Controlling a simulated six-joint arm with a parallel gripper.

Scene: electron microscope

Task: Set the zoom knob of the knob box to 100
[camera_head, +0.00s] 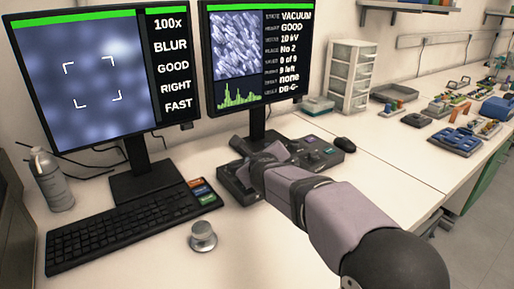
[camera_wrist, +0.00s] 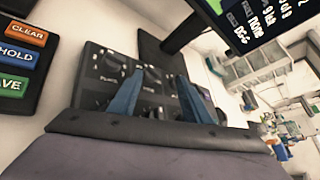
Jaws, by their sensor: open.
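The dark knob box (camera_head: 322,153) stands under the right monitor, partly hidden by my arm. In the wrist view, the knob box (camera_wrist: 91,82) shows dark knobs, with one knob (camera_wrist: 109,60) left of my fingers. Its small labels are too blurred to tell which knob is zoom. My gripper (camera_wrist: 160,74) is open, its two blue fingers apart over the box panel. I cannot tell whether a knob lies between them or whether they touch anything. The left monitor (camera_head: 95,75) reads 100x, BLUR, GOOD, RIGHT and FAST.
The right monitor (camera_head: 258,55) stands behind the box. A keyboard (camera_head: 125,225) and a small pad with CLEAR, HOLD and SAVE keys (camera_wrist: 18,57) lie to the left. A round metal piece (camera_head: 203,237) sits in front; a mouse (camera_head: 345,144) lies right. A bottle (camera_head: 52,180) stands far left.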

